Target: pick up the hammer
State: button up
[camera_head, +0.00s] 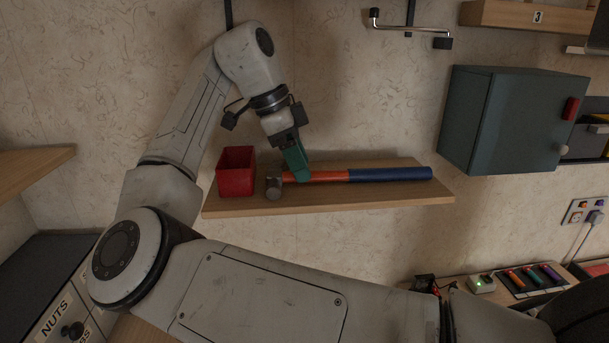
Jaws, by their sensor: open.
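The hammer (330,176) lies along a wooden shelf (385,199), its grey metal head at the left, an orange-red shaft in the middle and a dark blue grip at the right. My gripper (300,176) comes down from above over the shaft, just right of the head. Its green fingers are open. They overlap the shaft in the picture, and I cannot tell whether the shaft is between them or if they touch it. The fingers hide a small part of the hammer near the head.
A red box (237,172) stands on the shelf close left of the hammer head. A dark teal cabinet (500,118) is on the wall to the right. A double-ended hook (410,29) is above. My arm crosses the lower foreground. The shelf's right end is clear.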

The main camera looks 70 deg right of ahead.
jog(key=shift+x, duration=0.8)
grip_shut()
jog(key=shift+r, duration=0.15)
dwell(0.6)
